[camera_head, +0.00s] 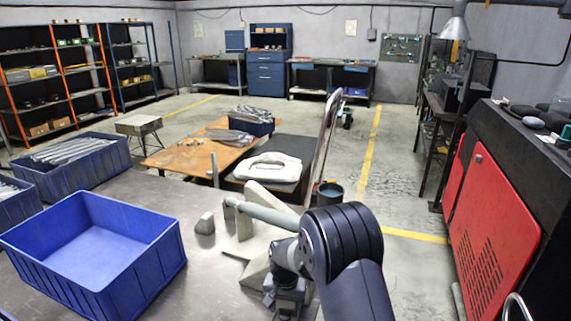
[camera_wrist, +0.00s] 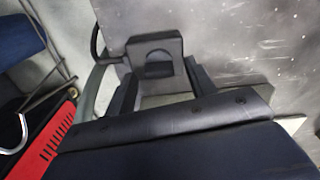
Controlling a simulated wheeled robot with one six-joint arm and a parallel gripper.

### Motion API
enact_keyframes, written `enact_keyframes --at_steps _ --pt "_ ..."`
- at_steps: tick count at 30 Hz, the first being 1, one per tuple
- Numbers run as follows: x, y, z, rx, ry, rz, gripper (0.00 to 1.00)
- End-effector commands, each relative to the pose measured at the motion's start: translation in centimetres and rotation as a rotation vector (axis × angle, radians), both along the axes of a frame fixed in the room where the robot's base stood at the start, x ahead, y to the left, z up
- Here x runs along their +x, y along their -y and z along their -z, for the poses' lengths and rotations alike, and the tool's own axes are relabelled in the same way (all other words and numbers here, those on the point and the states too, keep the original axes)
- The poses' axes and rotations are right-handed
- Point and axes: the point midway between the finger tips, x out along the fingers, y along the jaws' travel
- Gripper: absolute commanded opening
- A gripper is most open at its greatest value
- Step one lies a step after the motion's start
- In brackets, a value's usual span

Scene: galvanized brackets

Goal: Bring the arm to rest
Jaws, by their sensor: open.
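My arm (camera_head: 345,245) reaches in from the lower right of the head view, over the right edge of the grey metal table (camera_head: 205,270). My gripper (camera_head: 287,290) points down near that edge, partly hidden by the arm. In the wrist view my gripper (camera_wrist: 160,85) shows dark fingers spread apart, with nothing seen held between them. A grey block with a round opening (camera_wrist: 153,48) shows beyond the fingers. In the head view a pale fixture with a horizontal cylinder (camera_head: 262,213) stands just behind my gripper; whether they touch cannot be told.
An empty blue bin (camera_head: 110,215) stands on the table at left. Another blue bin (camera_head: 85,170) behind it holds long grey metal parts. A small grey block (camera_head: 205,223) lies near the fixture. A red-fronted machine (camera_head: 495,210) stands at right, with open floor (camera_head: 415,265) between.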

Motion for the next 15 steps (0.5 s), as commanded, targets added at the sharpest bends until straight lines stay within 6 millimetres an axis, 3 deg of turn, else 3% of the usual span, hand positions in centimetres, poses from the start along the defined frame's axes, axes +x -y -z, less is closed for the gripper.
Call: enact_keyframes --at_steps 8,15 --pt "0.00 0.01 0.09 0.000 0.000 0.025 0.53" --pt "0.02 0.06 -0.17 0.001 0.001 0.175 0.53"
